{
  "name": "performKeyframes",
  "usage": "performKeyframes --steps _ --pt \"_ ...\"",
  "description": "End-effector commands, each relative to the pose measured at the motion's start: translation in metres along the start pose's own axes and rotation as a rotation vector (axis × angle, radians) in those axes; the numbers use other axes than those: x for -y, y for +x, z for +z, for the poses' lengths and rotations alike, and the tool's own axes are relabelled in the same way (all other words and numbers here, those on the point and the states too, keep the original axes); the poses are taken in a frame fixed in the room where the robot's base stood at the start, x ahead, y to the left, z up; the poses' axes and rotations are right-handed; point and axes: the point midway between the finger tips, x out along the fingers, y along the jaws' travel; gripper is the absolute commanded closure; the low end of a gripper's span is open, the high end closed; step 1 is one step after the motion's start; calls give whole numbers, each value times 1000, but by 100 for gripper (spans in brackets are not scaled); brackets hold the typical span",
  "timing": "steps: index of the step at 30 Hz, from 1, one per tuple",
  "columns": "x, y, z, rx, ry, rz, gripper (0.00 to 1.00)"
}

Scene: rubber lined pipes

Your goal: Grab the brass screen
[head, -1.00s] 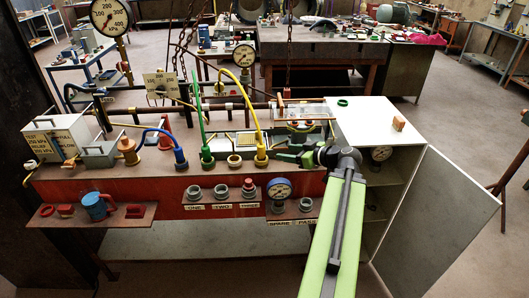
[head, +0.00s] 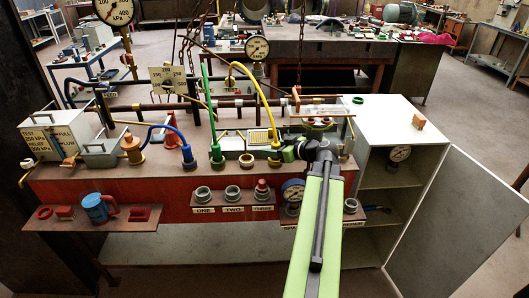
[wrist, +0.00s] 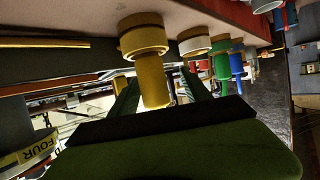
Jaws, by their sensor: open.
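A small tan, gridded panel (head: 259,137) lies on the bench top behind the yellow hose; it may be the brass screen, but it is too small to be sure. My gripper (head: 288,152) is low over the bench top, just right of the yellow hose's lower end fitting (head: 275,156). In the wrist view my gripper (wrist: 160,92) is open, its two dark green fingers apart. A yellow cylindrical fitting (wrist: 152,78) shows between them; I cannot tell whether they touch it. No screen can be made out clearly in the wrist view.
Green (head: 216,155) and blue (head: 188,158) hose fittings stand to the left. Pipes (head: 160,106) and chains run behind. A front shelf (head: 232,209) holds grey ports. A white cabinet (head: 390,120) with an open door (head: 445,225) stands at right, a small wooden block (head: 418,121) on top.

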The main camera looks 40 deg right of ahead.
Motion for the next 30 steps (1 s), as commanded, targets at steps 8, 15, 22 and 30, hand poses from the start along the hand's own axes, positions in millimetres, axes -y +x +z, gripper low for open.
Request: performKeyframes --steps 8,15,22,30 --pt "-8 6 8 0 5 12 44" --pt "-2 10 6 0 1 2 66" --pt "0 12 5 0 -1 -1 96" --pt "2 13 4 -1 -1 -3 100"
